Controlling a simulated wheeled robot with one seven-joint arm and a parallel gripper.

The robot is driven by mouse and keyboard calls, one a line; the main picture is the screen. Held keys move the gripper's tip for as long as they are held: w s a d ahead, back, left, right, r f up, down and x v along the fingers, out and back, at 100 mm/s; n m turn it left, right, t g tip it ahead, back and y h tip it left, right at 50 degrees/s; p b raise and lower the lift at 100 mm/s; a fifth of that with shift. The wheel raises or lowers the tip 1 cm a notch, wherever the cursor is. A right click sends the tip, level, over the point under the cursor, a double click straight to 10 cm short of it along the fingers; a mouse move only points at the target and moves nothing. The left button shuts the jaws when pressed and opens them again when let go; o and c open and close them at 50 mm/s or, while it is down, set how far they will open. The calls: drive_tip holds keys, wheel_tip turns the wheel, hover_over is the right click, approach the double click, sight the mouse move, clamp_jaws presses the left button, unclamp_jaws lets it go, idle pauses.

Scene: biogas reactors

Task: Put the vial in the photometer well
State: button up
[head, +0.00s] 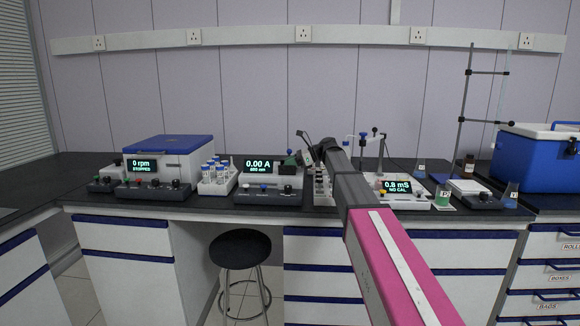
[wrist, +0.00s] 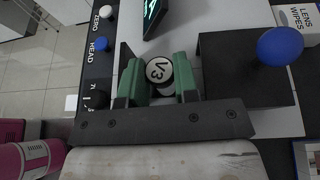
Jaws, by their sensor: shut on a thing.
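The photometer (head: 272,190) stands on the bench, a pale box with a lit display reading 0.00 A and a dark front panel. My gripper (head: 297,158) is over its right part. In the wrist view the green fingers of my gripper (wrist: 160,88) are shut on the vial (wrist: 160,71), seen from above by its white cap marked V3. The photometer's top (wrist: 190,32) lies around it. The vial's body and the well are hidden, so I cannot tell how low the vial is. A dark block (wrist: 245,72) with a blue knob (wrist: 280,47) is just right of the fingers.
A rack of blue-capped vials (head: 216,178) stands left of the photometer, beside a blue-lidded centrifuge (head: 172,158). On the right are a conductivity meter (head: 397,190), a flask with green liquid (head: 442,197) and a blue cool box (head: 537,155). A lens wipes box (wrist: 300,18) is close by.

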drive_tip(key=shift+f, duration=0.3)
drive_tip(key=shift+f, duration=0.15)
drive_tip(key=o, duration=0.7)
drive_tip(key=v, duration=0.7)
drive_tip(key=shift+d+r, duration=0.25)
